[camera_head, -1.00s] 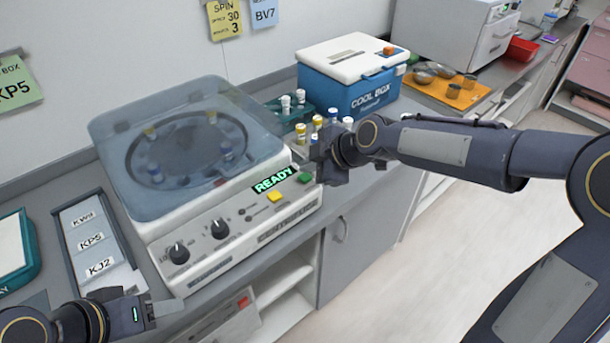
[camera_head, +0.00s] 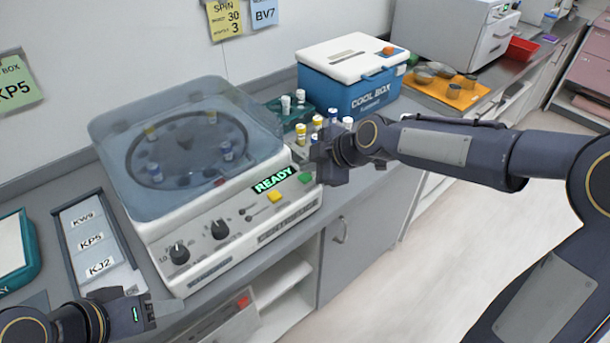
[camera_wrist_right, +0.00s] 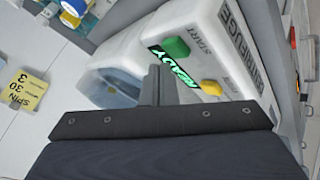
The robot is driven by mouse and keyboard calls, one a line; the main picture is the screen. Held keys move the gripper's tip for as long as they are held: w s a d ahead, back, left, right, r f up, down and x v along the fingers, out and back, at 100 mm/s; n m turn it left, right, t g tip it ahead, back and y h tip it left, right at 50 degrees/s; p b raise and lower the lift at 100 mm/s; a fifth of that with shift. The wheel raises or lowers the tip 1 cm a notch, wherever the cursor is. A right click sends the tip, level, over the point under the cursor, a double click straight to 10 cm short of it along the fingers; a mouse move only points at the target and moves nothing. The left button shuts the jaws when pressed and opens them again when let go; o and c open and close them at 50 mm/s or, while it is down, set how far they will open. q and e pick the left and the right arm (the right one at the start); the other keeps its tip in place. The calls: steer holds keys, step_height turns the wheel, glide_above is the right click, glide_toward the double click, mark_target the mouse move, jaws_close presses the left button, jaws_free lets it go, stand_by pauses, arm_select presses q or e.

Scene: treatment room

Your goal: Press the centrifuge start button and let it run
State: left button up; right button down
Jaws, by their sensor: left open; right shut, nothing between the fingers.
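The centrifuge (camera_head: 170,230) stands on the counter with its translucent blue lid (camera_head: 125,190) down. Tubes show in the rotor under the lid. Its display (camera_head: 273,181) reads READY in green. The green start button (camera_head: 305,177) and a yellow button (camera_head: 274,197) sit beside the display. In the right wrist view the start button (camera_wrist_right: 176,47) lies just beyond the fingertips, with START printed by it. My right gripper (camera_head: 322,165) is shut and empty close to the button; contact cannot be made out. My left gripper (camera_head: 150,314) is open and empty at the lower left, before the centrifuge.
A blue cool box (camera_head: 352,95) and a rack of capped tubes (camera_head: 290,112) stand right of and behind the centrifuge. A labelled tray (camera_head: 62,222) lies to its left. A yellow note (camera_head: 224,19) on the wall reads SPIN 30 3. An orange mat (camera_head: 465,97) holds metal bowls.

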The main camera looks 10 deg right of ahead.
steer(key=shift+f, duration=0.1)
steer(key=shift+f+b, duration=0.3)
steer(key=shift+b, duration=0.4)
